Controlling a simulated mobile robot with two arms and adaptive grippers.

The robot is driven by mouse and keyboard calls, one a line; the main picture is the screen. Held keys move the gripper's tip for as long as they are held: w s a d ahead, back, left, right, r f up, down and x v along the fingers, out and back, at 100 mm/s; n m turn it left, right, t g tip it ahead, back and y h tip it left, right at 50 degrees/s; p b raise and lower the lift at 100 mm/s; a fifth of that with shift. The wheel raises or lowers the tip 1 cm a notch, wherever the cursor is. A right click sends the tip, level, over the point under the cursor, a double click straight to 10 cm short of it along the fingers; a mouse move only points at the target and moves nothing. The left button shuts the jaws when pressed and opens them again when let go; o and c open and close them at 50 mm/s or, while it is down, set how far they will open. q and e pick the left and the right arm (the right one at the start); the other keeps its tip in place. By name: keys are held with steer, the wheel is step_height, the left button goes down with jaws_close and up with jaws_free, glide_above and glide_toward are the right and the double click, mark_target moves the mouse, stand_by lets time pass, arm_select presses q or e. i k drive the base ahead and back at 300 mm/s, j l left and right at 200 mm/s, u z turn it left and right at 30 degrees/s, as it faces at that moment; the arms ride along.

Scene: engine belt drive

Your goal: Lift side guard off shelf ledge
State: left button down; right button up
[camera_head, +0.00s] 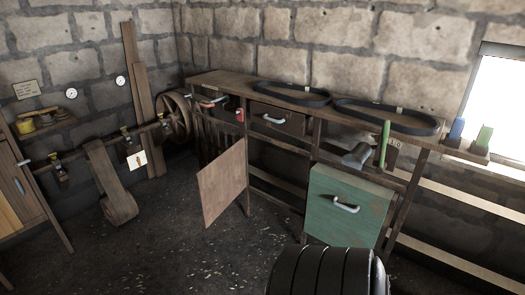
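A green panel-like box with a pale handle (345,208), which looks like the side guard, stands upright at the front of the long wooden bench, right of centre. Its lower edge is partly hidden behind a black ribbed rounded part at the bottom of the view, which may be mine. I cannot clearly tell what ledge supports the green piece. A wooden shelf rail (460,199) runs to its right under the bench. Neither gripper can be made out in the head view, and nothing is seen touching the green piece.
Two black belts (291,96) lie on the bench top. A drawer with a handle (276,121) is below them. A plain brown board (222,182) stands at the bench's left. A grey tool with a green handle (385,143) is above the green piece. The floor at left is partly clear.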

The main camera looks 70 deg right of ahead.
mark_target(341, 217)
steer(key=z, duration=3.05)
steer(key=i+j+z, duration=0.25)
steer(key=z, duration=0.2)
steer(key=i+j+z, duration=0.15)
steer(key=j+z, duration=0.3)
